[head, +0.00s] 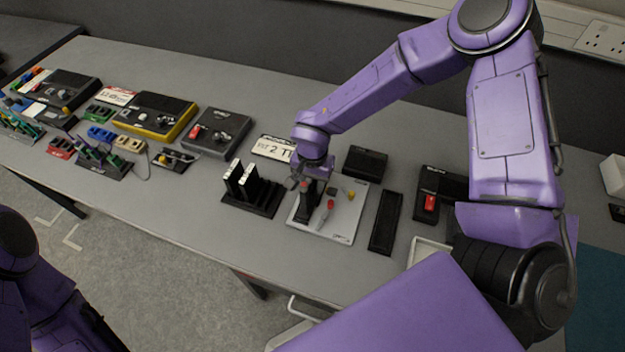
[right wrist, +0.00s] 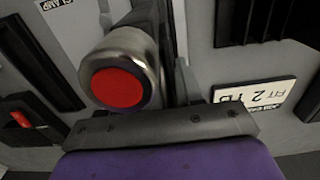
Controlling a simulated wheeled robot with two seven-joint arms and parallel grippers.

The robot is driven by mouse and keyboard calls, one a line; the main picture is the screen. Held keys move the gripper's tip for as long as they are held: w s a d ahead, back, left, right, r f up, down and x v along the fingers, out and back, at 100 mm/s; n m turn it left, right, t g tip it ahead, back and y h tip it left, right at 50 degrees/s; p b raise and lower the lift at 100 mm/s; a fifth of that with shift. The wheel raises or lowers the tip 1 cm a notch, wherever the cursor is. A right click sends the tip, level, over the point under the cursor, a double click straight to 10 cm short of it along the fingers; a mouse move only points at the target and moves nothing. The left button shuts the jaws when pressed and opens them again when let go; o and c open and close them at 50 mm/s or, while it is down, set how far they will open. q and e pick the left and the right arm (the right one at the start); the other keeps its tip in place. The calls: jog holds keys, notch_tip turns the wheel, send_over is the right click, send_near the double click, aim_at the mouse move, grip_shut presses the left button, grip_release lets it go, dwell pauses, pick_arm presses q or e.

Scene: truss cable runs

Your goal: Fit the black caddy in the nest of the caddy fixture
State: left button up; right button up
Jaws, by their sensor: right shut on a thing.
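The caddy fixture (head: 341,226) is a pale grey plate on the bench with small red, yellow and dark parts on it. My right gripper (head: 308,181) is low over its left half, shut on a dark upright block that I take for the black caddy (head: 304,207). The caddy also shows as a dark strip in the right wrist view (right wrist: 149,14). A metal-rimmed red round end (right wrist: 118,87) sits close beside it there. The nest is hidden under the block and gripper, so I cannot tell whether the caddy is seated. My left gripper is out of view.
A black rack (head: 262,205) with upright silver-topped blocks stands just left of the fixture. A long black tray (head: 385,222) and a black device with a red part (head: 431,202) stand to the right.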

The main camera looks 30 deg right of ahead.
jog(key=shift+f, duration=0.3)
jog(key=shift+f, duration=0.15)
jog(key=shift+f, duration=0.2)
dwell(0.4)
jog(key=o, duration=1.4)
